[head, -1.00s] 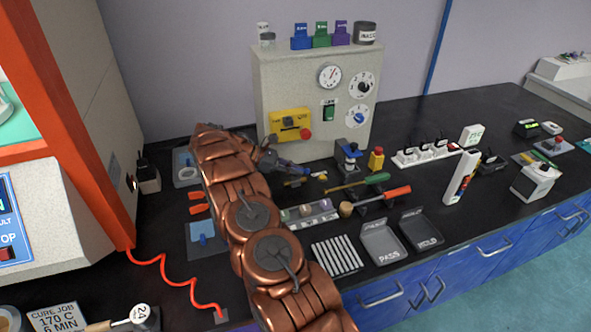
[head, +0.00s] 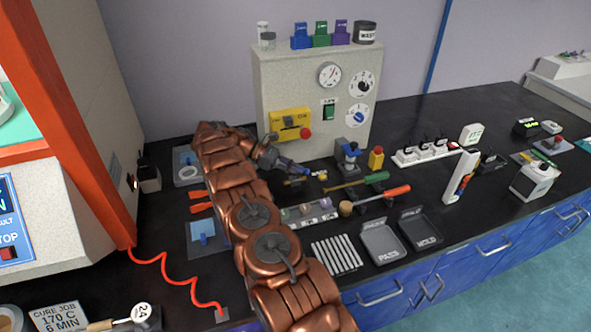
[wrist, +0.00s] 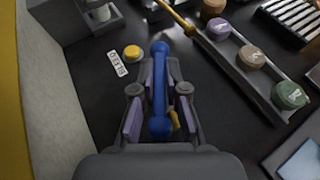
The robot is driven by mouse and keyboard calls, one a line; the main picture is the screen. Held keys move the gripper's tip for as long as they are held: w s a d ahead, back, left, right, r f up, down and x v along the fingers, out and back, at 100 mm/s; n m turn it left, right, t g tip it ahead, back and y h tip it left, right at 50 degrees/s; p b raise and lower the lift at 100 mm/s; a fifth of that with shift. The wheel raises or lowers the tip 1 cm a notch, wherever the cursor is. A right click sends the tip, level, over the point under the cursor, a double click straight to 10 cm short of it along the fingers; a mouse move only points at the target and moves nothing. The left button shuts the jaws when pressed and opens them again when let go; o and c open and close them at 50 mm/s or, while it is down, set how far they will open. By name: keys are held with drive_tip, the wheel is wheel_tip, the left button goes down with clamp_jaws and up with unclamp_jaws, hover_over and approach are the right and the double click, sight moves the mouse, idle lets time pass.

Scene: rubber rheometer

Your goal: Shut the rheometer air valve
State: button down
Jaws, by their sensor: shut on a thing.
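The air valve's blue lever handle (wrist: 160,85) runs up the middle of the wrist view, with a round knob at each end. My gripper (wrist: 158,98) has one finger on each side of this bar and is shut on it. A small brass-coloured piece (wrist: 175,118) shows beside the lever's near end; the rest of the valve body is hidden under my gripper. In the head view my gripper (head: 287,165) is low over the bench in front of the grey cabinet, with the blue handle (head: 301,171) at its tips.
A yellow button (wrist: 132,53) with a BLEED label (wrist: 118,64) is just beyond the fingers. The grey cabinet (head: 275,80) stands behind. A rack of coloured capped pieces (wrist: 250,56), a green-handled tool (head: 376,177) and a blue-topped fixture (head: 348,150) are close by.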

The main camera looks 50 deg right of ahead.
drive_tip(key=c, duration=1.2)
unclamp_jaws()
